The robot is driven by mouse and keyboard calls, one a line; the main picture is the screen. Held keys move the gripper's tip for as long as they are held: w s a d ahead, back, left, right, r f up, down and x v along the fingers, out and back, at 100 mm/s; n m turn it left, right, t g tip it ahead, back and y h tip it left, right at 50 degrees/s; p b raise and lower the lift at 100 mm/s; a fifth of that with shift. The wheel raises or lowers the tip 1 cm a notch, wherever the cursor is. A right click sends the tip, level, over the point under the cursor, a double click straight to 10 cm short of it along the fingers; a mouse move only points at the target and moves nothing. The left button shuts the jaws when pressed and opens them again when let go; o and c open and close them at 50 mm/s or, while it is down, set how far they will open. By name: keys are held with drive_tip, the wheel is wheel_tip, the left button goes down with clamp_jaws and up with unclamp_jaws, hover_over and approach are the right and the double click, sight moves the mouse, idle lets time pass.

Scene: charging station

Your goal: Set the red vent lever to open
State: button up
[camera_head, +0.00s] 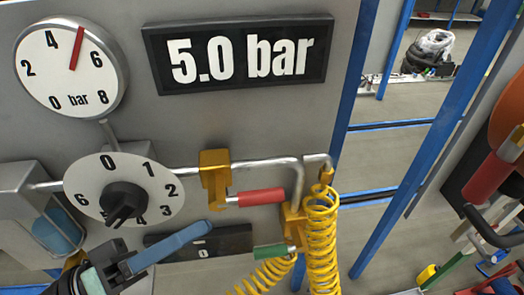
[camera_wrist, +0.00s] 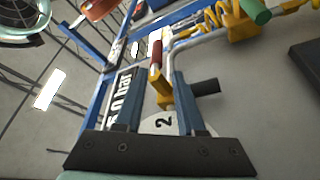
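The red vent lever (camera_head: 262,197) is on the wall panel, joined to a brass valve (camera_head: 214,178) on the grey pipe. Its red handle lies nearly horizontal, pointing right, just below the pipe. In the wrist view the red lever (camera_wrist: 155,54) and brass valve (camera_wrist: 164,92) show between my fingers, beyond the tips. My gripper (camera_wrist: 157,72) is open and empty, its two blue fingers spread apart. In the head view my gripper (camera_head: 208,228) comes from the lower left, below and left of the red lever, apart from it. One finger shows clearly there.
A black knob (camera_head: 124,202) on a numbered dial is left of the valve, near my gripper. A green lever (camera_head: 272,251) and yellow coiled hose (camera_head: 319,235) are at lower right. A round gauge (camera_head: 70,66) and a 5.0 bar display (camera_head: 239,55) are above.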

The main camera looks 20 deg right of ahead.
sight(276, 188)
drive_tip(key=d, duration=0.1)
drive_tip(key=d+r+p, duration=0.1)
drive_tip(key=d, duration=0.1)
drive_tip(key=s+d+p, duration=0.1)
drive_tip(key=shift+d+r, duration=0.2)
drive_tip(key=shift+r, duration=0.2)
drive_tip(key=p+x, duration=0.1)
drive_tip(key=x, duration=0.1)
drive_tip(key=p+x, duration=0.1)
drive_tip(key=x, duration=0.2)
drive_tip(key=p+x, duration=0.1)
drive_tip(key=x, duration=0.1)
drive_tip(key=shift+w+d+f+p, duration=0.1)
drive_tip(key=shift+w+d+p, duration=0.15)
drive_tip(key=shift+w+p, duration=0.1)
drive_tip(key=shift+d, duration=0.25)
drive_tip(key=shift+w+d+f, duration=0.1)
drive_tip(key=shift+d, duration=0.15)
clamp_jaws()
